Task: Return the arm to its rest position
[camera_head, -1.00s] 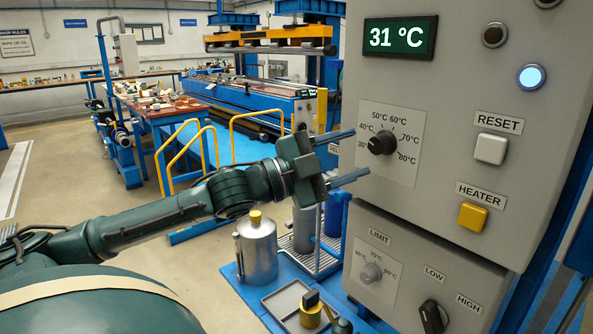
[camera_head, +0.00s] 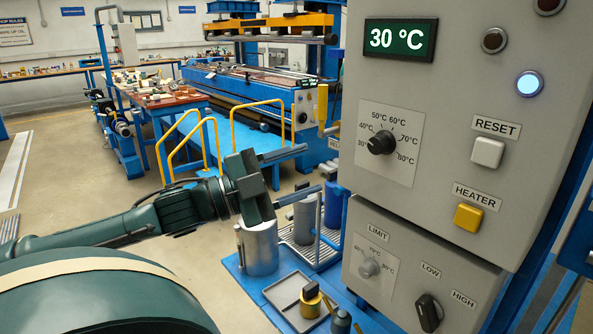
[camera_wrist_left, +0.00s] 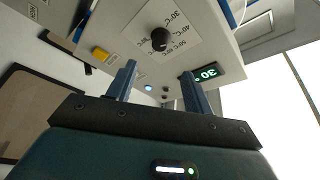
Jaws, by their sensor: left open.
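My left gripper (camera_head: 298,174) is in the head view, left of the grey control panel (camera_head: 345,205). Its two blue fingers are spread apart with nothing between them, and they are clear of the panel. The left wrist view also shows the open gripper (camera_wrist_left: 158,85), with the panel's black dial (camera_wrist_left: 160,39) beyond the fingers. In the head view the upper dial (camera_head: 381,143) points between the 30°C and 40°C side of its scale as far as I can tell. The display (camera_head: 400,40) reads 30 °C. My right gripper is not in view.
The panel has a white RESET button (camera_head: 487,152), a yellow HEATER button (camera_head: 468,217), a LIMIT dial (camera_head: 369,268) and a LOW/HIGH switch (camera_head: 429,313). A metal can (camera_head: 258,250) and a tray (camera_head: 283,291) stand below the gripper. Open floor (camera_head: 70,180) lies to the left.

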